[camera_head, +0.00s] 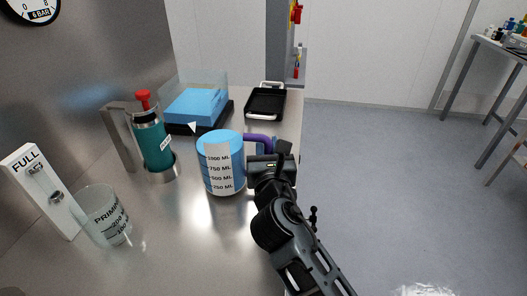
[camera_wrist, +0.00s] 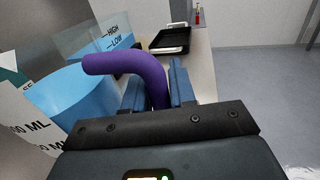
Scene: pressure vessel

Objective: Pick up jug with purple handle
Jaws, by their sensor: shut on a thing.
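The jug (camera_head: 210,176) is clear with blue contents, a white scale label reading up to 1000 ML, and a purple handle (camera_head: 258,138) on its right side. It stands upright at the metal counter's right part; I cannot tell whether its base touches the counter. My gripper (camera_head: 262,157) is at the handle, to the right of the jug body. In the wrist view, my gripper (camera_wrist: 160,88) has its two blue fingers on either side of the purple handle (camera_wrist: 125,62), shut on it. The jug's blue body (camera_wrist: 75,98) shows at the left.
A teal bottle with a red top (camera_head: 153,140) stands in a holder left of the jug. A clear priming beaker (camera_head: 104,215) is by a white FULL gauge (camera_head: 42,190). Behind are a blue-filled tank (camera_head: 196,106) and a black tray (camera_head: 265,103). The counter's front is clear.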

